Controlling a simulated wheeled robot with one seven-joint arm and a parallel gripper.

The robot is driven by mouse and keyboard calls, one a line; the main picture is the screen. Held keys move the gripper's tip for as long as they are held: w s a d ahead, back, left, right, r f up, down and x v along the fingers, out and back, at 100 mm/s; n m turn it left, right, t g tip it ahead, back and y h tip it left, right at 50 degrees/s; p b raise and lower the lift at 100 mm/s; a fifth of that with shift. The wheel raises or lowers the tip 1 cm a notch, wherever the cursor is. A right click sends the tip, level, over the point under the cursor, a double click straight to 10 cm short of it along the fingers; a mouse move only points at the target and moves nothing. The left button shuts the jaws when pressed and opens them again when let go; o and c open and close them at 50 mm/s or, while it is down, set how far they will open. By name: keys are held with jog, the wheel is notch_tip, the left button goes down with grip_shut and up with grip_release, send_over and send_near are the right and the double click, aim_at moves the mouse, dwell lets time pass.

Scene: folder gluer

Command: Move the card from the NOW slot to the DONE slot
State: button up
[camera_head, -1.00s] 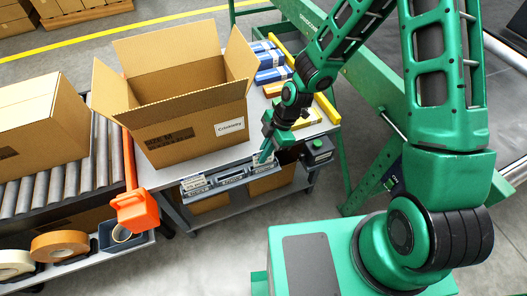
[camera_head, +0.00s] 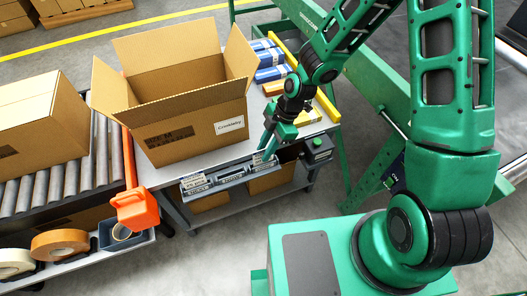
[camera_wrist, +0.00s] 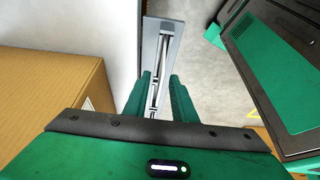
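The grey card rack (camera_head: 232,177) runs along the front edge of the bench, with slots side by side. White cards or labels show at its left end (camera_head: 194,182) and at its right end (camera_head: 262,158); their print is too small to read, so I cannot tell which slot is NOW or DONE. My gripper (camera_head: 267,148) points down at the rack's right end. In the wrist view my gripper's two green fingers (camera_wrist: 162,85) stand apart, with the rack (camera_wrist: 170,40) and thin pale edges between them. I cannot tell whether they touch a card.
A large open carton (camera_head: 190,125) stands on the bench behind the rack. An orange tool (camera_head: 131,205) is at the left, beside the roller conveyor (camera_head: 60,185). Tape rolls (camera_head: 60,243) lie at the front left.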

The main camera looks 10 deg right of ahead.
jog(key=v, duration=0.8)
jog(key=shift+r, duration=0.25)
jog(key=shift+w+d, duration=0.1)
jog(key=shift+d, duration=0.05)
jog(key=s+d+r+m+h, duration=0.1)
jog(key=s+d+r+m, duration=0.1)
jog(key=d+r+m, duration=0.35)
jog(key=s+d+r+m+t+h, duration=0.1)
jog(key=s+d+r+m+h, duration=0.15)
jog(key=d, duration=0.65)
jog(key=s+d+r+m+h, duration=0.1)
jog(key=d+r+m, duration=0.35)
jog(key=d, duration=0.25)
jog(key=s+d+r+m, duration=0.4)
jog(key=s+d+m, duration=0.1)
jog(key=s+m, duration=0.2)
jog(key=s+d+r+m, duration=0.4)
jog(key=s+m, duration=0.4)
jog(key=s, duration=0.1)
jog(key=shift+s+d, duration=0.25)
jog(key=shift+d, duration=0.15)
